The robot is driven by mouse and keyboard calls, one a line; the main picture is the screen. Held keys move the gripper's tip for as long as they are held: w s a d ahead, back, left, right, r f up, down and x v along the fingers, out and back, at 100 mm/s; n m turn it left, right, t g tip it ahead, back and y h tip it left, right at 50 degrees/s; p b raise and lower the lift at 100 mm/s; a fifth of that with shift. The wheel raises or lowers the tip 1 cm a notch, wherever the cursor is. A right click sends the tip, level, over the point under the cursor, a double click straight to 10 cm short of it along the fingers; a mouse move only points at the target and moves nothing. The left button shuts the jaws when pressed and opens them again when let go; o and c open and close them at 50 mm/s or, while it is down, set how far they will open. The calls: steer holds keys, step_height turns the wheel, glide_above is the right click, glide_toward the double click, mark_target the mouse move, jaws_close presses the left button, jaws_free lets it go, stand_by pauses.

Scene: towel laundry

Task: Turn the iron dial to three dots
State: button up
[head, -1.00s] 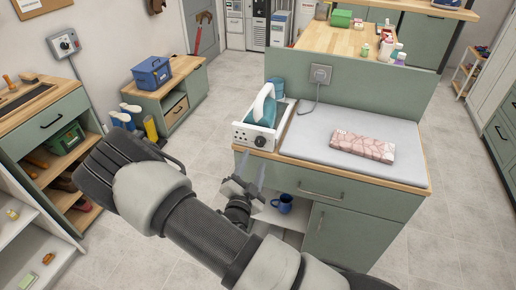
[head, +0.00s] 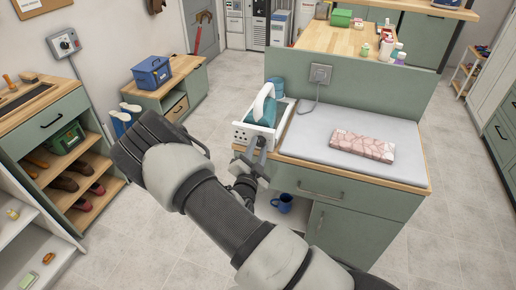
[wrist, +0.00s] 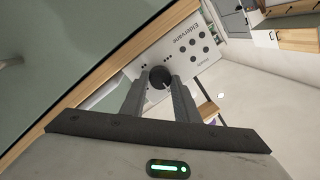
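The teal and white iron (head: 266,108) rests in its white station (head: 242,132) at the left end of the counter. In the wrist view, the station's white front panel (wrist: 212,68) carries a round black dial (wrist: 160,76) with a pale pointer mark and small dots beside it. My gripper (wrist: 158,84) is open, one finger on each side of the dial, with the fingertips close to the panel. I cannot tell whether the fingers touch the dial. In the head view my gripper (head: 260,148) is in front of the panel and hides the dial.
A grey ironing pad (head: 310,125) with a folded pink patterned towel (head: 362,146) lies right of the station. A wall socket (head: 320,73) with a cord stands behind. A blue mug (head: 283,204) sits on the open shelf below the counter.

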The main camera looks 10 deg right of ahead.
steer(key=shift+c, duration=0.9)
